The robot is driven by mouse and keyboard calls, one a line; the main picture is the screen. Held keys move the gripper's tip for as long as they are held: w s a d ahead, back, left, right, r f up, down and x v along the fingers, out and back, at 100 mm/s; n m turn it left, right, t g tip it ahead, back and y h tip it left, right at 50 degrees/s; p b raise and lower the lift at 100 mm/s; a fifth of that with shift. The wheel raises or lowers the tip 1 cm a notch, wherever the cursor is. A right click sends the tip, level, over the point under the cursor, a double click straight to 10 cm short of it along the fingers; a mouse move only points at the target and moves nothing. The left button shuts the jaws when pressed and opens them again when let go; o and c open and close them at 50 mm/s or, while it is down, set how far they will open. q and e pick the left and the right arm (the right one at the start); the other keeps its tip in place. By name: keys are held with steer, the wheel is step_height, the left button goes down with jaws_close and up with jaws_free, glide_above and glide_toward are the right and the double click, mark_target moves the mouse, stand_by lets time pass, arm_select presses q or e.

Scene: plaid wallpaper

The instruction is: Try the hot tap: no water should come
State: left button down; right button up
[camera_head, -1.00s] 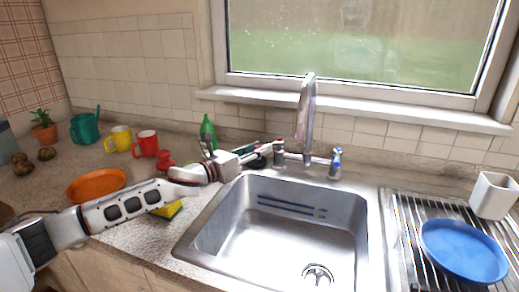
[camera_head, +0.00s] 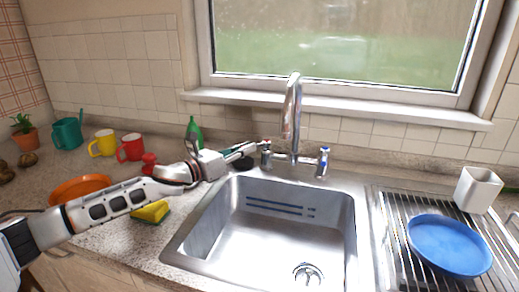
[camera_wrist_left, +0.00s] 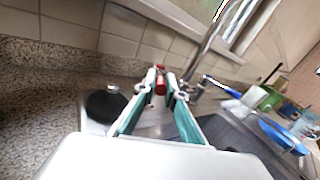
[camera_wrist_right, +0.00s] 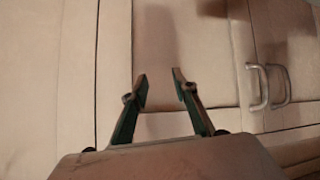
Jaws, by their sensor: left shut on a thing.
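The chrome tap (camera_head: 292,105) stands behind the steel sink (camera_head: 345,230), its spout curving over the basin. No stream of water shows under the spout. The tap's left handle, the hot one (camera_head: 266,158), has a red part that shows between my left fingertips in the left wrist view (camera_wrist_left: 160,84). My left gripper (camera_head: 257,147) is shut on this hot handle. The fingers partly hide it. The blue-marked cold handle (camera_head: 323,160) is free on the right. My right gripper (camera_wrist_right: 160,82) is open and empty in front of pale cupboard doors, seen only in the right wrist view.
A green bottle (camera_head: 194,132), a red mug (camera_head: 131,148) and a yellow mug (camera_head: 103,143) stand left of the sink. A sponge (camera_head: 150,212) and an orange plate (camera_head: 80,188) lie near my left arm. A blue plate (camera_head: 450,245) and white cup (camera_head: 478,190) are on the right rack.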

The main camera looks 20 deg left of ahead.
arm_select(q)
steer(key=shift+a, duration=0.1)
steer(key=c, duration=2.1)
jaws_free()
steer(key=shift+v, duration=6)
steer(key=shift+w+a, duration=0.1)
steer(key=shift+a, duration=0.05)
